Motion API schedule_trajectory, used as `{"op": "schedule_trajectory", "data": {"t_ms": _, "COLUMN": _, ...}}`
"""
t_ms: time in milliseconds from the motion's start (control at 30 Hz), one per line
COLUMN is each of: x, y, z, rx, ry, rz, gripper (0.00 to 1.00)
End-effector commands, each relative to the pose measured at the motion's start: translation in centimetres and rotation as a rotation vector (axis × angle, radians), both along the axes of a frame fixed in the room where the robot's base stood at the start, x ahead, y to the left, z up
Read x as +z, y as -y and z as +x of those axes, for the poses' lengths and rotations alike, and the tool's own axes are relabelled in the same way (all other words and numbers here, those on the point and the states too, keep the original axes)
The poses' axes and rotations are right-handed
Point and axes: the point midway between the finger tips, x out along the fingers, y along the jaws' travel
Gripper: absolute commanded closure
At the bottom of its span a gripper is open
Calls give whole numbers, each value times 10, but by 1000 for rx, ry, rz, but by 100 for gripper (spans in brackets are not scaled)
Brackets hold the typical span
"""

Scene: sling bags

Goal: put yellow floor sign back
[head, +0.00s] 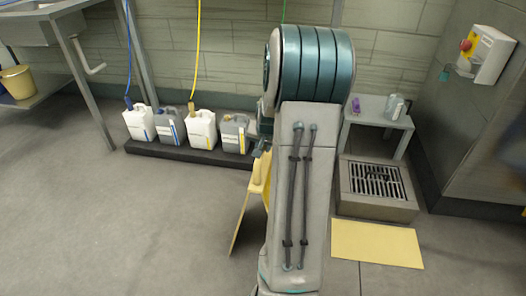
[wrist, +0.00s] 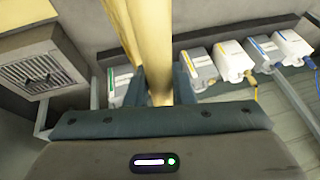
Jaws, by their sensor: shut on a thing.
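The yellow floor sign (head: 243,218) hangs in front of me, left of my arm in the head view, and is partly hidden by the arm. In the wrist view the sign (wrist: 155,38) runs as a yellow strip between the two fingers of my gripper (wrist: 161,88). The gripper is shut on it. In the head view my arm hides most of the gripper. A flat yellow rectangle (head: 376,243) lies on the floor at the right, apart from the sign.
Several jugs (head: 201,129) stand on a dark low platform (head: 180,154) by the back wall. A grated floor drain (head: 377,182) and a small grey table (head: 374,113) with bottles are at the right. A steel sink (head: 40,22) is at the left. The left floor is clear.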

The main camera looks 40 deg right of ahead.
Motion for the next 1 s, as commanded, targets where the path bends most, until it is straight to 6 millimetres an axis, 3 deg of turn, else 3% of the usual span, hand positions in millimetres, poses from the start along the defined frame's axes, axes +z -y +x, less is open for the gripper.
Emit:
{"op": "schedule_trajectory", "data": {"t_ms": 33, "x": -8, "y": 0, "z": 0, "rx": 0, "ry": 2, "rz": -1, "gripper": 100}}
{"op": "schedule_trajectory", "data": {"t_ms": 433, "x": -11, "y": 1, "z": 1, "rx": 0, "ry": 3, "rz": -2, "gripper": 100}}
{"op": "schedule_trajectory", "data": {"t_ms": 467, "x": -11, "y": 0, "z": 0, "rx": 0, "ry": 1, "rz": -1, "gripper": 70}}
{"op": "schedule_trajectory", "data": {"t_ms": 500, "x": -11, "y": 0, "z": 0, "rx": 0, "ry": 1, "rz": -1, "gripper": 59}}
{"op": "schedule_trajectory", "data": {"t_ms": 533, "x": -11, "y": 0, "z": 0, "rx": 0, "ry": 1, "rz": -1, "gripper": 57}}
{"op": "schedule_trajectory", "data": {"t_ms": 833, "x": -8, "y": 0, "z": 0, "rx": 0, "ry": 1, "rz": -1, "gripper": 57}}
{"op": "schedule_trajectory", "data": {"t_ms": 1000, "x": 12, "y": -2, "z": -7, "rx": -2, "ry": 2, "rz": -3, "gripper": 57}}
